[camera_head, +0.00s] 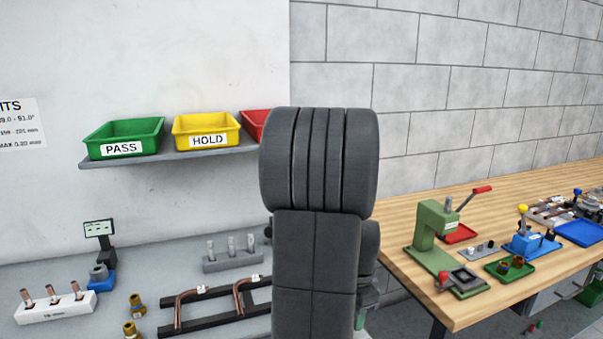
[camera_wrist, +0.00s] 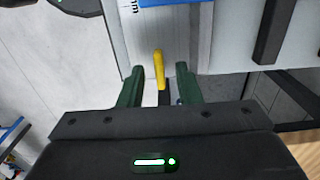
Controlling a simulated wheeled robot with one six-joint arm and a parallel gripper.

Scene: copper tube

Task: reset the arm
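My gripper (camera_wrist: 159,80) shows in the wrist view with its two dark green fingers spread apart. A slim yellow piece (camera_wrist: 158,66) shows in the gap between the fingers and appears to lie beyond the tips. Neither finger visibly touches it. In the head view my dark grey arm (camera_head: 318,240) stands upright in the middle of the picture and hides what is behind it. The gripper itself cannot be made out clearly there.
Green PASS (camera_head: 122,134), yellow HOLD (camera_head: 206,129) and partly hidden red (camera_head: 254,122) bins sit on a wall shelf. Below are a white block with copper pieces (camera_head: 55,306), a rack of bent copper tubes (camera_head: 218,303) and brass fittings. A wooden bench (camera_head: 425,215) with a green press (camera_head: 431,240) stands right.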

